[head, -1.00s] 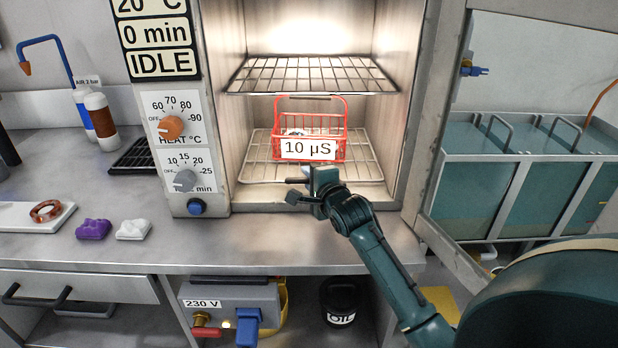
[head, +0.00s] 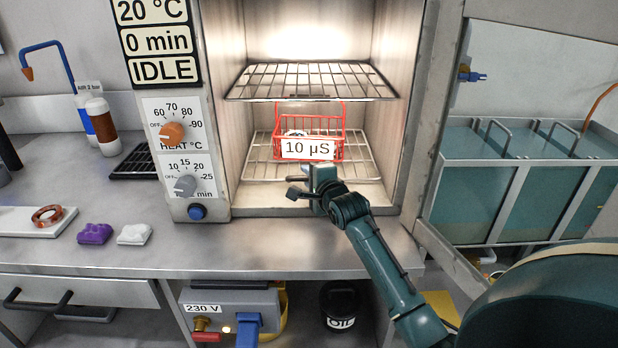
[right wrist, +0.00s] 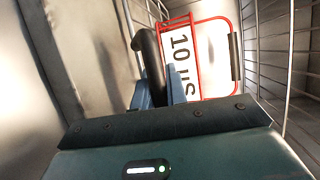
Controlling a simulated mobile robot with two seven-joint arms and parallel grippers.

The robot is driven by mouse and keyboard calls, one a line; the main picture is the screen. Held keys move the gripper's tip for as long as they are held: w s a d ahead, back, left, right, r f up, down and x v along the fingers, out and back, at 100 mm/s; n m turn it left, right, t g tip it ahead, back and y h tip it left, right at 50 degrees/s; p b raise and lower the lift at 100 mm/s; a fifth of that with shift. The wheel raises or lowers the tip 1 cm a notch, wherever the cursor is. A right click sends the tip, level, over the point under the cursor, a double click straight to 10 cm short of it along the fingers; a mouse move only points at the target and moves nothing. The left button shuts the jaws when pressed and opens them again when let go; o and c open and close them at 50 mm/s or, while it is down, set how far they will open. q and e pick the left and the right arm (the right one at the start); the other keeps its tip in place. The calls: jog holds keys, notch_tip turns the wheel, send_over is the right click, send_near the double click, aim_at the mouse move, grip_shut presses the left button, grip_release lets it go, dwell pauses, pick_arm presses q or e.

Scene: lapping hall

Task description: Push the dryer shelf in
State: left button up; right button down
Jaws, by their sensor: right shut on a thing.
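The dryer (head: 217,120) stands open with two wire shelves. The lower shelf (head: 258,166) carries a red wire basket (head: 338,146) labelled "10 µS", upright, with a black grip on its handle. The upper shelf (head: 310,82) is empty. My right gripper (head: 316,181) is at the front middle of the lower shelf, just before the basket. In the right wrist view its fingers (right wrist: 160,92) are shut on a dark curved bar (right wrist: 150,58), seemingly the shelf's handle. How the bar joins the shelf is hidden. My left gripper is not in view.
The open dryer door (head: 440,150) stands at the right, close to my right arm. Teal tanks (head: 470,190) are beyond it. The bench (head: 130,255) left of the dryer holds a white board, purple and white lumps and bottles.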

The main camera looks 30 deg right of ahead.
jog(key=c, duration=1.8)
grip_release()
jog(key=shift+d+r, duration=0.15)
jog(key=shift+r, duration=0.05)
jog(key=shift+c, duration=0.2)
jog(key=o, duration=0.3)
jog(key=shift+w+f, duration=0.2)
jog(key=shift+o, duration=0.7)
jog(key=shift+s, duration=0.1)
jog(key=shift+f, duration=0.1)
jog(key=p+v, duration=0.1)
jog(key=v, duration=1.2)
jog(key=shift+s, duration=0.1)
